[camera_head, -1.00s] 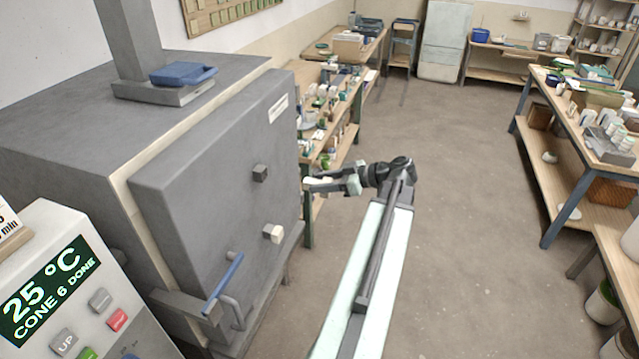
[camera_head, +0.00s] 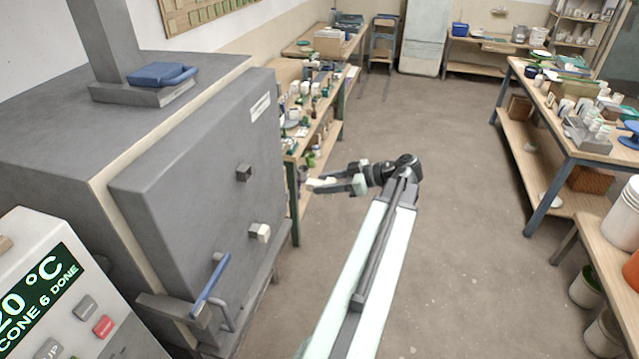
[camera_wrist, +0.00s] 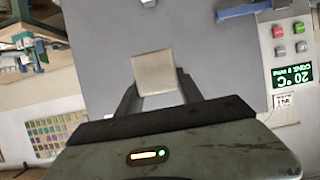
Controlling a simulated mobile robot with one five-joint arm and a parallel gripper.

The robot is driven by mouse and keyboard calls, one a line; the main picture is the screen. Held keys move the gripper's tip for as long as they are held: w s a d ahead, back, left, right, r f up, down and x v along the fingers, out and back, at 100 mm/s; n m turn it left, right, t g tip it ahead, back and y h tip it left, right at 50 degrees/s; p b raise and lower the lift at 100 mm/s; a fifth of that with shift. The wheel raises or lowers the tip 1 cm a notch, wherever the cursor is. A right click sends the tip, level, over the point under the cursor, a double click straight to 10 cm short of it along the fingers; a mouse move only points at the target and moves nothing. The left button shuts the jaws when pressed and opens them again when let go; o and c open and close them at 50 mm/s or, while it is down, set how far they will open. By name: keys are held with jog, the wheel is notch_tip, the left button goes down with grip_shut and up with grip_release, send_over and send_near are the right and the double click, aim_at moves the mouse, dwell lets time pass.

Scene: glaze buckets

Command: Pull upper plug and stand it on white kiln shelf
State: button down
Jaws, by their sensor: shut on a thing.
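My gripper (camera_head: 326,186) is shut on a cream block-shaped plug (camera_wrist: 155,73), which fills the space between the fingers in the wrist view. In the head view the held plug (camera_head: 318,184) is in the air to the right of the grey kiln door (camera_head: 205,170), apart from it. The upper opening (camera_head: 244,173) in the door shows as a dark square. A lower cream plug (camera_head: 262,232) sticks out of the door below it. I cannot pick out the white kiln shelf for certain in either view.
A crowded wooden bench (camera_head: 296,150) stands behind the held plug, close beyond the kiln. A blue door handle (camera_head: 211,285) juts from the kiln front. A table (camera_head: 560,120) and buckets (camera_head: 586,285) stand at the right. The floor between is clear.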

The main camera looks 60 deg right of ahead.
jog(key=shift+s+d, duration=0.15)
jog(key=shift+s, duration=0.5)
jog(key=shift+s+d, duration=0.15)
jog(key=shift+s, duration=0.45)
